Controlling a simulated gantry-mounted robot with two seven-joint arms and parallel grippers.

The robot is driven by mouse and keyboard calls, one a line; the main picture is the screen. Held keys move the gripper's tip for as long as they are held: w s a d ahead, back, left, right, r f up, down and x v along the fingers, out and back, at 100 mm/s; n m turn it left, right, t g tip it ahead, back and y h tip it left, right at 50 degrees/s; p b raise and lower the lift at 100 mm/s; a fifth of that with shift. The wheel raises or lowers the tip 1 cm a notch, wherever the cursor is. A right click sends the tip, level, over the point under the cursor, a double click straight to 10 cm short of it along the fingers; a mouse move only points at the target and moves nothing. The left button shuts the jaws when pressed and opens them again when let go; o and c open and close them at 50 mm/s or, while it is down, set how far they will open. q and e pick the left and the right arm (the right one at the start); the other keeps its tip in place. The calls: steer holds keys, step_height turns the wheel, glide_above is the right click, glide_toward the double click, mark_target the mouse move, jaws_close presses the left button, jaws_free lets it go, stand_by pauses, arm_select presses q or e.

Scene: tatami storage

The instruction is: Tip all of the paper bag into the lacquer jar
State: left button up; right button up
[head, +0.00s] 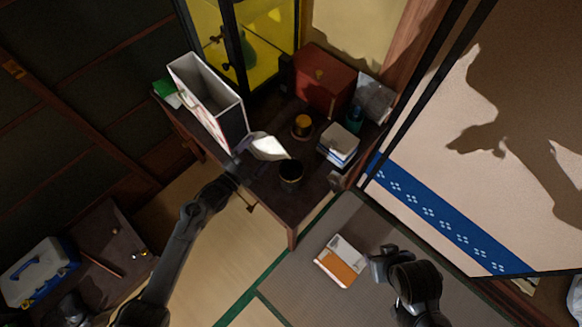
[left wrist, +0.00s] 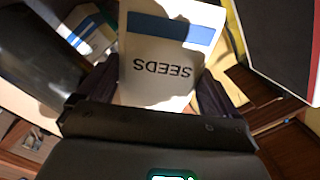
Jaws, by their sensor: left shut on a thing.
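The paper bag (head: 267,147) is white and lies tilted in the air over the table's front part. In the left wrist view the bag (left wrist: 160,80) shows a blue band and the upside-down word SEEDS. My left gripper (head: 241,160) is shut on the bag's left end. The bag's right end reaches close to the rim of the dark round lacquer jar (head: 291,172), which stands upright near the table's front edge. I cannot see the jar's inside or anything pouring. My right gripper (head: 379,264) is low at the right, away from the table; its fingers are unclear.
A book (head: 341,261) lies on the tatami. A low table (head: 105,245) holds a white-and-blue case (head: 38,272).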

arm_select(q)
steer(key=shift+w+a+m, duration=0.3)
steer(key=shift+a+m, duration=0.15)
steer(key=shift+m, duration=0.45)
step_height(320, 180, up, 12)
steer(key=m, duration=0.2)
glide_above(252, 144)
steer(key=shift+a, duration=0.3)
steer(key=shift+a+r+m, duration=0.1)
steer(key=shift+a+m, duration=0.05)
steer(key=shift+m, duration=0.45)
steer(key=shift+m, duration=0.9)
steer(key=shift+s+d+f, duration=0.1)
steer(key=shift+d+f, duration=0.1)
steer(key=shift+f, duration=2.05)
steer(key=shift+s+d+f, duration=0.1)
steer(key=shift+d+f, duration=0.05)
steer(key=shift+f, duration=2.05)
steer(key=shift+r, duration=0.1)
steer(key=shift+r+m, duration=0.15)
steer(key=shift+m, duration=0.85)
steer(key=shift+s+d+r+m, duration=0.1)
steer(key=shift+s+r+m, duration=0.05)
steer(key=shift+r+m, duration=0.8)
